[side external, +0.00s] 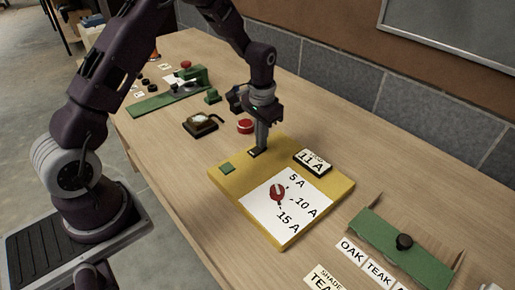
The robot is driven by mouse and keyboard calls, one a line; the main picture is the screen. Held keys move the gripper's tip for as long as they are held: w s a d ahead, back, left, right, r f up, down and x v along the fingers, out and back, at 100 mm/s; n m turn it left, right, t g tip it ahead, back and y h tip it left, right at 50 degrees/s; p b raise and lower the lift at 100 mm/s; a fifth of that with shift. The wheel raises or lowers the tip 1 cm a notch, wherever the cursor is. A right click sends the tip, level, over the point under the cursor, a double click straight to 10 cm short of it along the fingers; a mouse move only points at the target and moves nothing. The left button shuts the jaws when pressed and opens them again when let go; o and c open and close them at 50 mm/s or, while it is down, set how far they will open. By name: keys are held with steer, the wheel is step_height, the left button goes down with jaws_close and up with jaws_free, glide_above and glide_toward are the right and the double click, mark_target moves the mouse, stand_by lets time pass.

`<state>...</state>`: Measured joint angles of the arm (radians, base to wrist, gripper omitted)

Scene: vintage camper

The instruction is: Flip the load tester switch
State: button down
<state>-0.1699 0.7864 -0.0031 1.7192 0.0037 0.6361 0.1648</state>
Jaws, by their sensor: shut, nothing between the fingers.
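The load tester is a yellow board (226,187) on the wooden table. It carries a white dial card (263,204) marked 5 A, 10 A and 15 A, with a red knob (278,192) on it. A display block (313,162) reading 11 A sits at its right corner, and a small green square (227,168) at its left. My gripper (259,147) points down, shut, with its tips at a small dark switch (252,153) near the board's back edge. The fingertips hide part of the switch, so I cannot tell its position or whether they touch it.
Behind the board are a red button (245,126) and a small dark tray (201,124). A green fixture (166,98) stands at the back left. A green block with a black knob (404,241) and wood-name cards (365,262) lie at the front right.

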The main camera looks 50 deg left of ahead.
steer(key=shift+f, duration=0.15)
steer(key=shift+r, duration=3.5)
steer(key=s+d+r+t, duration=0.25)
steer(key=s+r, duration=0.25)
steer(key=r, duration=0.5)
steer(key=s+d+r+t, duration=0.1)
steer(key=s+r, duration=0.1)
steer(key=s, duration=0.5)
steer(key=s+d+r+t, duration=0.1)
steer(key=s+d+r, duration=0.1)
steer(key=s, duration=0.6)
steer(key=s+d+r+t, duration=0.1)
steer(key=s+r, duration=0.2)
steer(key=s, duration=0.5)
steer(key=shift+d, duration=0.35)
